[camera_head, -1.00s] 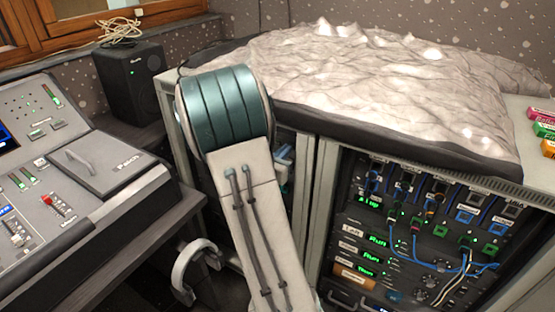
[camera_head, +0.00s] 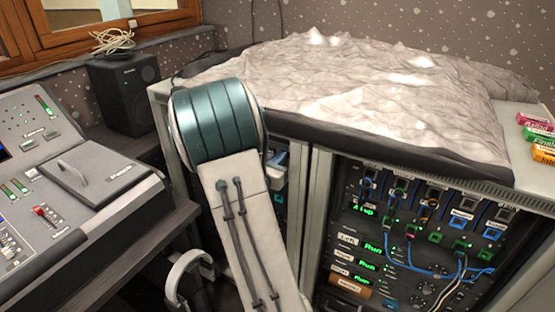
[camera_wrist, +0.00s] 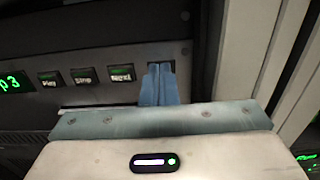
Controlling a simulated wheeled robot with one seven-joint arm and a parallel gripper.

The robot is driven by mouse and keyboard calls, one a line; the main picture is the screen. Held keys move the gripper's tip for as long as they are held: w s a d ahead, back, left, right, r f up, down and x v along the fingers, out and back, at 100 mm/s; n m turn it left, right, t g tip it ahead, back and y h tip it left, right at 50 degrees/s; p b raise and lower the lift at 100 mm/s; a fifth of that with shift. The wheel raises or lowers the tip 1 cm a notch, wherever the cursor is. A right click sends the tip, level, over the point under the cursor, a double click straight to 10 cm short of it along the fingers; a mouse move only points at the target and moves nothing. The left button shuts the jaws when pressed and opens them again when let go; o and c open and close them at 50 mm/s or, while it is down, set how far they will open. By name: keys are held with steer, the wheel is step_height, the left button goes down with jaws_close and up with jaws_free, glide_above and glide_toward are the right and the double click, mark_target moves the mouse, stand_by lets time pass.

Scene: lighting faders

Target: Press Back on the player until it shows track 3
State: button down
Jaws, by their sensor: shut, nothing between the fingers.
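The player (camera_wrist: 20,118) shows as a dark panel in the wrist view. Its green display (camera_wrist: 14,83) at the left edge is partly cut off and its visible end reads "p3". To its right are the Play button (camera_wrist: 49,79), the Stop button (camera_wrist: 84,76) and a third button (camera_wrist: 121,74) with a blurred label. My gripper (camera_wrist: 160,68) is shut and empty, its blue fingertips over the spot right of the third button. They hide what is there; whether they touch the panel I cannot tell. My arm hides most of the player in the head view.
A rack (camera_head: 350,215) with cables and green-lit units stands to the right in the head view. A rocky model terrain (camera_head: 370,100) covers the top. A fader console (camera_head: 70,215) and a black speaker (camera_head: 126,92) are at the left. A pale cabinet post (camera_wrist: 243,50) stands close right of my fingers.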

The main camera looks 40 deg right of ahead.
steer(key=v, duration=1.4)
steer(key=shift+p, duration=0.3)
steer(key=s+a+r+m+g+y+p, duration=0.1)
steer(key=s+r+m+g+y+p, duration=0.25)
steer(key=s+m, duration=0.35)
steer(key=s+a+r+m+g+y+p, duration=0.2)
steer(key=s+r+m+g+y+p, duration=0.15)
steer(key=s+m+g, duration=0.2)
steer(key=s+a+r+m+t+y+p, duration=0.1)
steer(key=a+r+m+t+y+p, duration=0.1)
steer(key=a, duration=0.5)
steer(key=a+r+m+t+y+p, duration=0.3)
steer(key=a+r+m+y+p, duration=0.1)
steer(key=a+r+m+y, duration=0.2)
steer(key=shift+s+a+r+m+y+p, duration=0.2)
steer(key=shift+s+a+m+y+p, duration=0.15)
steer(key=shift+a+m+y, duration=0.6)
steer(key=shift+s, duration=0.1)
